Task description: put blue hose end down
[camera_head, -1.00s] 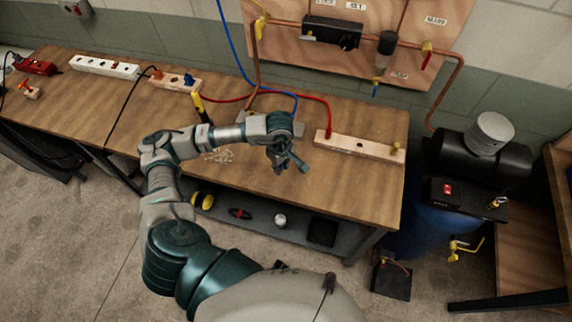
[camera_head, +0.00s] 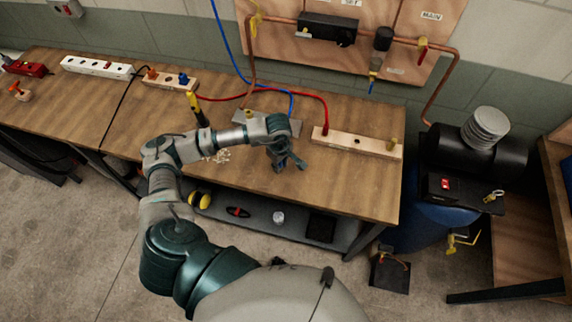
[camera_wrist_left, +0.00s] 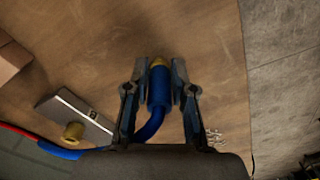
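My left gripper (camera_head: 285,163) is over the right part of the wooden bench (camera_head: 235,175), near its front. In the left wrist view, the gripper (camera_wrist_left: 160,80) has its fingers on both sides of the blue hose end (camera_wrist_left: 159,88), seemingly touching it. The hose end has a brass tip and points away from the palm. The blue hose (camera_head: 233,45) hangs from above and runs down behind my left forearm. Whether the hose end touches the bench top is not clear. My right gripper is not in view.
A red hose (camera_head: 315,95) ends at a wooden block (camera_head: 358,142) at the right. A grey plate with a brass fitting (camera_wrist_left: 74,131) lies beside the gripper. A yellow-black tool (camera_head: 196,108) and a power strip (camera_head: 97,67) are farther left. Bare bench surrounds the gripper's front.

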